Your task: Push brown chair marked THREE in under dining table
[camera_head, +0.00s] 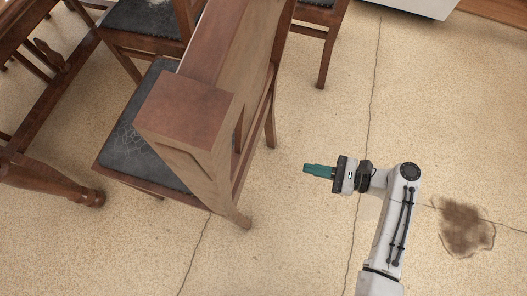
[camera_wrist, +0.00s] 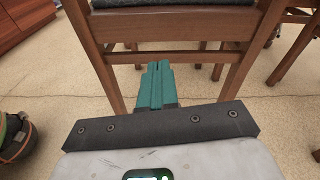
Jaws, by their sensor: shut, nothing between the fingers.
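A brown wooden chair (camera_head: 190,110) with a dark, cracked seat stands left of centre in the head view, its back towards my arm. No mark THREE can be read on it. The dining table seems to be the dark wooden frame and leg (camera_head: 50,180) at the left edge; its top is mostly out of view. My gripper (camera_head: 306,168) has teal fingers, shut and empty. It is right of the chair, apart from it in the head view. In the wrist view the fingertips (camera_wrist: 155,68) point at a chair's lower rails and legs (camera_wrist: 95,55).
Another dark-seated chair (camera_head: 135,18) stands beyond, and a further chair leg (camera_head: 325,60) is at the top. A white unit (camera_head: 425,7) is at the top right. A brown stain (camera_head: 465,228) marks the floor. The wrist view shows a round dark object (camera_wrist: 15,135) at left.

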